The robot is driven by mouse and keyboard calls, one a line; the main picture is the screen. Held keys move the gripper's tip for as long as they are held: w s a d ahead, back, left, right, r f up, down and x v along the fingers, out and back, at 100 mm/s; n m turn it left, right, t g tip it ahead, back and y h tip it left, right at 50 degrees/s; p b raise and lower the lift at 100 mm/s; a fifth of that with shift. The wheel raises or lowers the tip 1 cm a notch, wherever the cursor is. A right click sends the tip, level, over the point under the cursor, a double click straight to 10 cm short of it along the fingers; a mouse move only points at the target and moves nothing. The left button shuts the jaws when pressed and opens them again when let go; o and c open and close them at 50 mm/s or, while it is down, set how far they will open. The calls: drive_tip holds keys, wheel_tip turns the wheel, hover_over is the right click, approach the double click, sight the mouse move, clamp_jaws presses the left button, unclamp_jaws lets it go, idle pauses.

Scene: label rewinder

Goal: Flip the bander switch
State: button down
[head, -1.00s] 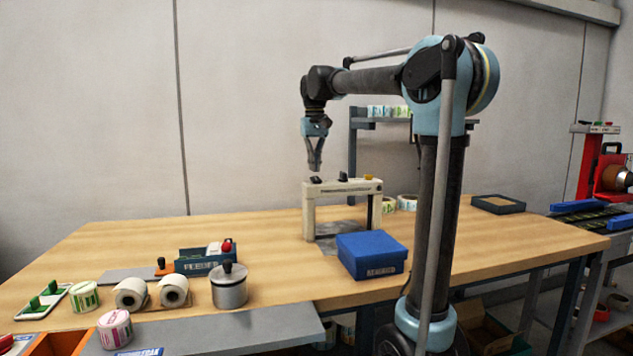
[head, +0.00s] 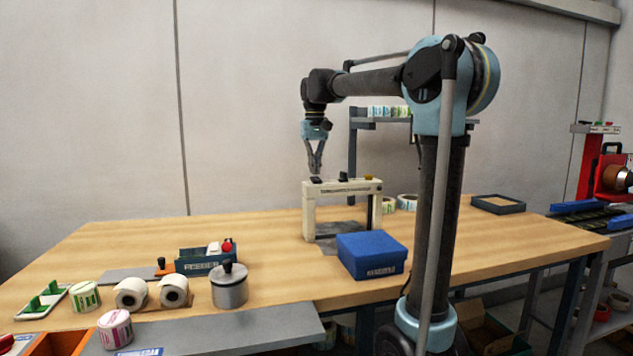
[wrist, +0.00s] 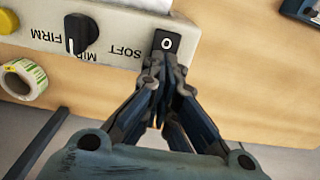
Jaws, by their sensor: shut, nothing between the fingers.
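The bander (head: 340,187) is a cream arch-shaped frame standing on the wooden table, with dark controls on its top bar. In the wrist view its rocker switch (wrist: 166,42) is black with a white "0" mark, at the end of the bar beside the word SOFT. A black dial (wrist: 80,33) with FIRM, MID and SOFT marks sits left of it. My gripper (head: 316,172) is shut and empty, pointing down just above the switch end of the bar. In the wrist view its fingertips (wrist: 163,62) are at the lower edge of the switch; whether they touch it I cannot tell.
A blue box (head: 372,254) stands right in front of the bander. Label rolls (head: 405,202) lie behind it, and one shows in the wrist view (wrist: 22,78). A metal pot (head: 229,287) and the feeder box (head: 205,258) stand left.

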sight(315, 177)
drive_tip(key=shift+f, duration=0.65)
idle(0.4)
drive_tip(key=shift+r, duration=3.55)
